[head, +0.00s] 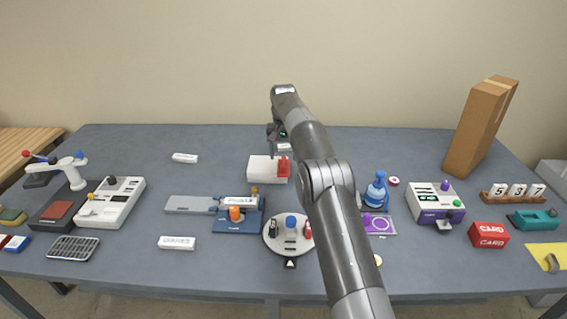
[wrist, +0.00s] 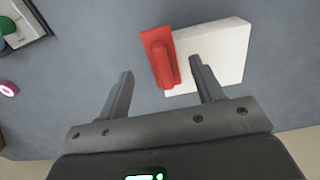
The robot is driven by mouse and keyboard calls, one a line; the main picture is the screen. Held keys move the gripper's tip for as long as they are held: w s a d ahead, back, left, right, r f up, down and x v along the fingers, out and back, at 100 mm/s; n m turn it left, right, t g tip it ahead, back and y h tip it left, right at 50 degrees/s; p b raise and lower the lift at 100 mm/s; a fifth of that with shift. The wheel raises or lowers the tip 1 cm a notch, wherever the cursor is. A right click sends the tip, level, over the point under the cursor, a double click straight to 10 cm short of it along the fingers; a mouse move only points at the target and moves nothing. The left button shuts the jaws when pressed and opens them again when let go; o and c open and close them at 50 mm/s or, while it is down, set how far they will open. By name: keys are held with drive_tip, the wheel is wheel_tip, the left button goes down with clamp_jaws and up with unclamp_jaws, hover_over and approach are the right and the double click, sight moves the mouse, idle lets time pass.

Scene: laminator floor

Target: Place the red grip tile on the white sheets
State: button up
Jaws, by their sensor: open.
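The white sheets (head: 262,170) form a neat block near the middle of the table; they also show in the wrist view (wrist: 222,52). The red grip tile (head: 284,166), with a raised bar handle, overlaps the right edge of the block in the head view. In the wrist view the red tile (wrist: 158,52) covers one edge of the block and juts past it; I cannot tell whether it lies flat. My gripper (wrist: 160,72) is open and empty, its fingertips apart on either side of the tile's line. In the head view my gripper (head: 277,134) is behind the block, partly hidden by my arm.
A blue fixture (head: 237,222) and a round grey turntable (head: 290,237) stand in front of the sheets. A blue bottle-shaped device (head: 376,190) stands to the right. A tall cardboard box (head: 481,127) stands at the back right. The table behind and left of the sheets is mostly clear.

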drive_tip(key=shift+r, duration=1.2)
drive_tip(key=s+d+r+t, duration=0.1)
drive_tip(key=s+d+r, duration=0.2)
drive_tip(key=r, duration=0.3)
drive_tip(key=s+d+r, duration=0.2)
drive_tip(key=s+r, duration=0.1)
drive_tip(key=r, duration=0.4)
drive_tip(key=s+d+r+t, duration=0.1)
drive_tip(key=s+d+r, duration=0.25)
drive_tip(key=s, duration=0.45)
drive_tip(key=s+d+r+t, duration=0.1)
drive_tip(key=s+d+r, duration=0.2)
drive_tip(key=s+r, duration=0.3)
drive_tip(key=s+d+f+t, duration=0.1)
drive_tip(key=s+d, duration=0.1)
drive_tip(key=s, duration=0.8)
drive_tip(key=s+d+f, duration=0.1)
drive_tip(key=s+d, duration=0.2)
drive_tip(key=s, duration=0.6)
drive_tip(key=s+d+f+t, duration=0.1)
drive_tip(key=s+f, duration=0.7)
drive_tip(key=s, duration=0.6)
drive_tip(key=shift+d+f+t, duration=0.25)
drive_tip(key=shift+f+t, duration=0.05)
drive_tip(key=shift+f, duration=0.05)
